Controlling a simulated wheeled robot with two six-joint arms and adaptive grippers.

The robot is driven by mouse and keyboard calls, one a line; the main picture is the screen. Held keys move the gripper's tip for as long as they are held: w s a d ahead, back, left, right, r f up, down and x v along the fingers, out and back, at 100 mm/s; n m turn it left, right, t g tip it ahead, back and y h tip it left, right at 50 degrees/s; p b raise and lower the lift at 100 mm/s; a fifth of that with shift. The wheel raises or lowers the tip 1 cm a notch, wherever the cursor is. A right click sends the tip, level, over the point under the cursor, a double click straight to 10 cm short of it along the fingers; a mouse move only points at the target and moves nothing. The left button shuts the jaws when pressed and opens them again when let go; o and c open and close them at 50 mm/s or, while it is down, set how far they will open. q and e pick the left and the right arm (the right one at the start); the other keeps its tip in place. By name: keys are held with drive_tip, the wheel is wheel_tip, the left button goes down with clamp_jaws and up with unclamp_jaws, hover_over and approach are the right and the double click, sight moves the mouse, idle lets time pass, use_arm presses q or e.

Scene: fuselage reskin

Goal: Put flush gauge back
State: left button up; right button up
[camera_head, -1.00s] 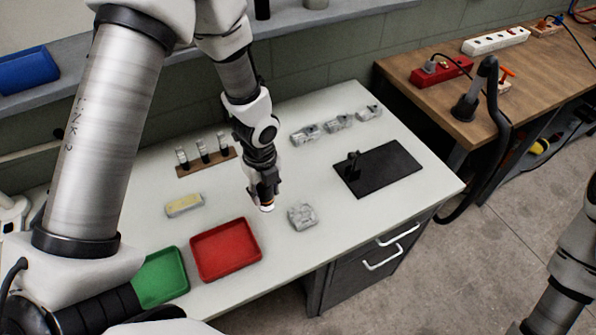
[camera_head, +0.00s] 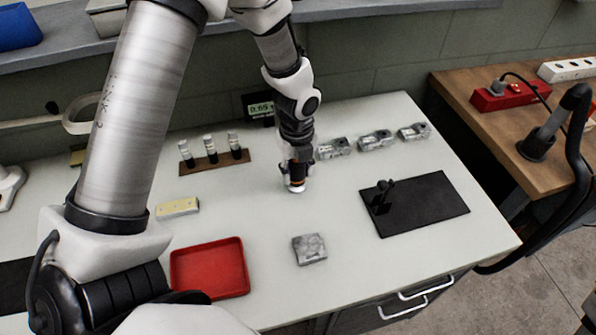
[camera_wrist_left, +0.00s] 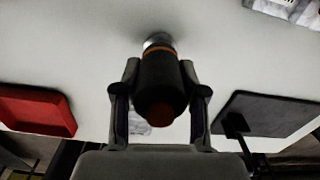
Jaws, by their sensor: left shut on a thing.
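My left gripper (camera_head: 297,158) is shut on the flush gauge (camera_head: 294,184), a short cylinder with an orange ring and a silvery end. The gauge points down over the bare middle of the white table; whether it touches the surface I cannot tell. In the left wrist view the gripper's fingers (camera_wrist_left: 160,98) clasp the gauge's black body (camera_wrist_left: 158,78) from both sides, with a reddish-brown end towards the camera. A black mat (camera_head: 435,210) with a small black stand (camera_head: 382,196) lies to the right of the gripper. My right gripper is out of view.
A grey block (camera_head: 310,248) lies in front of the gauge. A red tray (camera_head: 209,268) and yellowish block (camera_head: 177,208) are left. A wooden rack (camera_head: 213,163) with three small cylinders, a display (camera_head: 259,109) and three grey metal parts (camera_head: 376,140) stand behind.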

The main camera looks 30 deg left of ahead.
use_arm(q)
drive_tip(key=shift+w+f, duration=0.1)
drive_tip(key=shift+w, duration=0.25)
drive_tip(key=shift+a, duration=0.1)
drive_tip(key=o, duration=1.3)
drive_tip(key=shift+s, duration=0.25)
drive_tip(key=shift+c, duration=0.2)
drive_tip(key=shift+w, duration=0.1)
drive_tip(key=shift+f, duration=0.1)
wheel_tip(320, 180, up, 12)
drive_tip(key=shift+r+p, duration=0.15)
drive_tip(key=shift+p, duration=0.3)
